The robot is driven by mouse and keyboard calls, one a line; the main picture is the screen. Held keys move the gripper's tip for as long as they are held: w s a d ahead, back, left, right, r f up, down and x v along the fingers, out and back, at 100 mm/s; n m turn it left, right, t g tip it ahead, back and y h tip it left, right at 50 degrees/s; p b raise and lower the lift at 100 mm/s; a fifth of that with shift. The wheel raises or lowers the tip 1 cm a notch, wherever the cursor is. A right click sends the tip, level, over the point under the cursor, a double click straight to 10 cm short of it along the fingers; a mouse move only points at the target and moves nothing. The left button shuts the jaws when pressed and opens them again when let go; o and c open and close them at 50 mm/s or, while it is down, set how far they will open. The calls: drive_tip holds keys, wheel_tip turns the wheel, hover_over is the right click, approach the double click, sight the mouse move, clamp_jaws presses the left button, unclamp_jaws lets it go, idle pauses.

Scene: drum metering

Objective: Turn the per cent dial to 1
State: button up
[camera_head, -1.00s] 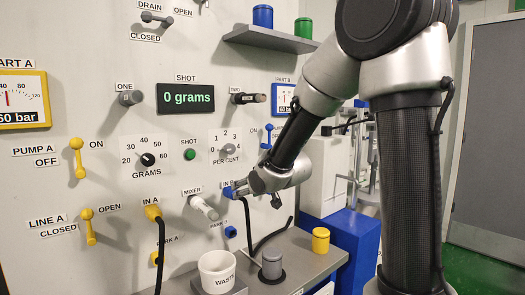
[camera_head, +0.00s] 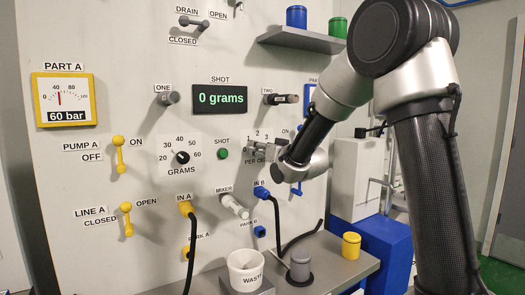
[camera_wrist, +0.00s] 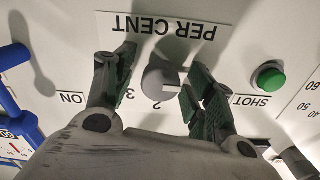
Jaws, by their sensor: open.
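The per cent dial is a small round grey knob (camera_wrist: 160,80) on the wall panel, upside down in the wrist view. A pale mark on its face seems to point to the picture's right; its exact setting is hard to read. The numbers 2 and 3 show beside it, and the other numbers are hidden by my fingers. My gripper (camera_wrist: 163,66) is open, with one finger on each side of the knob and visible gaps to it.
The green shot button (camera_wrist: 268,76) is close to one finger; the grams dial (camera_head: 182,157) lies further left. A blue lever (camera_wrist: 22,88) is on the other side. The mixer handle (camera_head: 234,205) and blue IN B plug (camera_head: 261,193) are below. The shot display (camera_head: 219,98) reads 0 grams.

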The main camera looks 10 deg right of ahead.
drive_tip(key=c, duration=1.1)
drive_tip(key=shift+o, duration=0.2)
drive_tip(key=shift+m, duration=0.3)
drive_tip(key=m, duration=0.3)
drive_tip(key=shift+m, duration=2.6)
drive_tip(key=shift+r, duration=0.1)
